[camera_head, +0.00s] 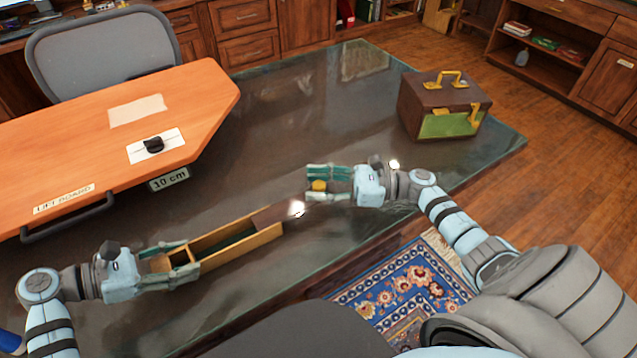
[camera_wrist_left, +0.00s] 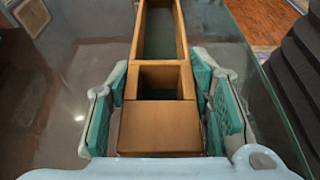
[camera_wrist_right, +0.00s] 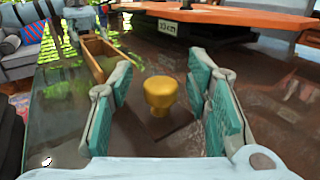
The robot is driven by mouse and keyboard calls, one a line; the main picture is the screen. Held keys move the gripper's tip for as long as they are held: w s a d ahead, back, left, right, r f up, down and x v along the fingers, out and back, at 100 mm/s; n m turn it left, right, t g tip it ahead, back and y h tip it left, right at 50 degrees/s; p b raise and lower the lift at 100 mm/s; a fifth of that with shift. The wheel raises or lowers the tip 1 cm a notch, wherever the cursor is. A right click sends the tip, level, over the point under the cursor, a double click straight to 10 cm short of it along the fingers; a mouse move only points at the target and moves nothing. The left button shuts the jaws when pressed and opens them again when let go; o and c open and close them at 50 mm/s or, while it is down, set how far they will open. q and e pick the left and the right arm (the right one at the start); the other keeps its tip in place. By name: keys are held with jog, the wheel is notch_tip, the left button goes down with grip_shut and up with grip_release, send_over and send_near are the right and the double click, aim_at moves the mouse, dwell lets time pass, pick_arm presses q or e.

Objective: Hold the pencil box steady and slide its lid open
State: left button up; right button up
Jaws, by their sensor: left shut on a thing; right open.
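The wooden pencil box (camera_head: 235,250) lies on the glass table with its inner compartments uncovered; it also shows in the left wrist view (camera_wrist_left: 158,128). My left gripper (camera_head: 172,267) is shut on the box's near left end, one finger along each side. What looks like the dark brown lid (camera_head: 275,213) reaches out past the box's right end, hard to tell from the dark tabletop. A yellow knob (camera_head: 319,185) stands between the fingers of my right gripper (camera_head: 322,183). The right wrist view shows the knob (camera_wrist_right: 160,95) with gaps to both open fingers.
An orange lift board (camera_head: 90,140) with a handle stands at the left. A brown and green case (camera_head: 440,108) with yellow handle stands at the table's right end. The glass table (camera_head: 290,110) is clear between them. A patterned rug (camera_head: 410,290) lies on the floor.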

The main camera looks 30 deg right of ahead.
jog(key=v, duration=1.2)
pick_arm(q)
jog(key=o, duration=1.5)
jog(key=shift+a, duration=0.15)
